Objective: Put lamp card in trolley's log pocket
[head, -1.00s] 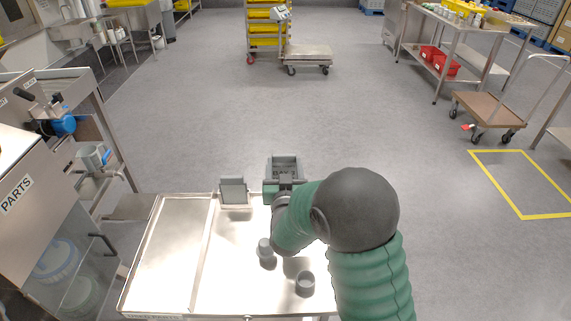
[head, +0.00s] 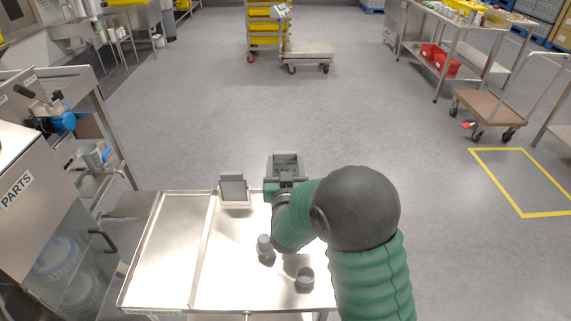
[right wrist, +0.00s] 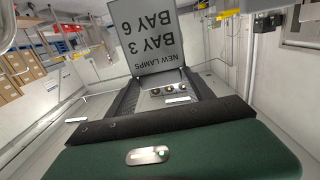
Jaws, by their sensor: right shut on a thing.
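My right gripper (head: 285,163) is shut on the lamp card and holds it past the far edge of the metal trolley top (head: 165,250). The grey card (right wrist: 146,38) shows in the right wrist view between the fingertips, with the upside-down words "NEW LAMPS", "BAY 3" and "BAY 6". In the head view I cannot make the card out clearly. A small upright grey holder (head: 233,188), which looks like the log pocket, stands at the trolley's far edge, left of my right gripper and apart from it. My left gripper is out of view.
Two small grey cups (head: 305,279) (head: 264,243) stand on the trolley top near my right arm. A steel PARTS cabinet (head: 20,215) is close on the left. A flat cart (head: 485,105) stands at the right.

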